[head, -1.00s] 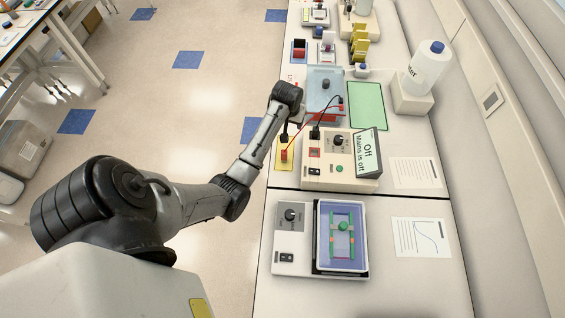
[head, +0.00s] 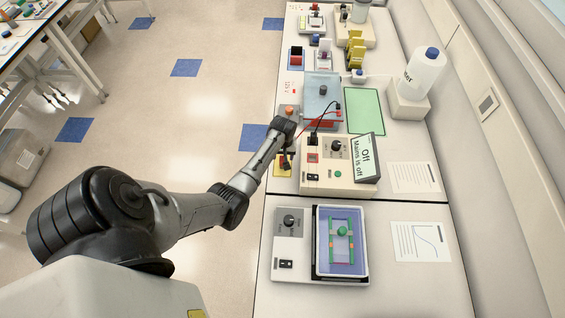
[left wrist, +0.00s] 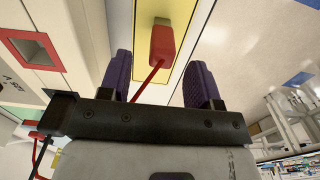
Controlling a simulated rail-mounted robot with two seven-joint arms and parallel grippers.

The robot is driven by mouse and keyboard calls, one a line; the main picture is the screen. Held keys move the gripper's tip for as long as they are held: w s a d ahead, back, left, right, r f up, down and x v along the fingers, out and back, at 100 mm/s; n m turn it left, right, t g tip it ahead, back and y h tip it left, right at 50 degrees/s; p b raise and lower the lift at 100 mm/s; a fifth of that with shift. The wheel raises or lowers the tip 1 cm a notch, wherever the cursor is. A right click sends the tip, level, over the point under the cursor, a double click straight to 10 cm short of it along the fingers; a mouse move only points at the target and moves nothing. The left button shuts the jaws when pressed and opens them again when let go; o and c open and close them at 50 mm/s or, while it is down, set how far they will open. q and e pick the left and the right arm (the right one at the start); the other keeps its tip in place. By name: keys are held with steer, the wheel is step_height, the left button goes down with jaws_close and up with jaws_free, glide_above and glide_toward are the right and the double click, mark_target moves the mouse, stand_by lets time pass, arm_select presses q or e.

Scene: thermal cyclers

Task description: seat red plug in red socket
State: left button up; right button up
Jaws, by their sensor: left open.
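The red plug (left wrist: 162,45) is on the yellow pad (left wrist: 183,20) in the left wrist view, with its red lead running back between my fingers. My left gripper (left wrist: 160,82) is open, its purple fingers on either side of the lead, short of the plug body. In the head view my left gripper (head: 286,162) is over the yellow pad (head: 282,171) and hides the plug. The red socket (head: 313,158) is on the front panel of the power supply (head: 340,178), right of the gripper; it also shows in the left wrist view (left wrist: 30,47). My right gripper is out of view.
The power supply display (head: 366,156) reads "Off, Mains is off". A black plug (head: 313,139) stands on the supply. Behind are a blue-lidded tank (head: 322,92) and a green mat (head: 365,111). A second device with a gel tray (head: 341,240) is in front.

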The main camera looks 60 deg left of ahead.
mark_target(282, 158)
arm_select(q)
steer(key=shift+s+a+f, duration=0.1)
steer(key=shift+s+f, duration=0.05)
steer(key=shift+f, duration=2.5)
steer(key=shift+c, duration=0.3)
steer(key=c, duration=0.9)
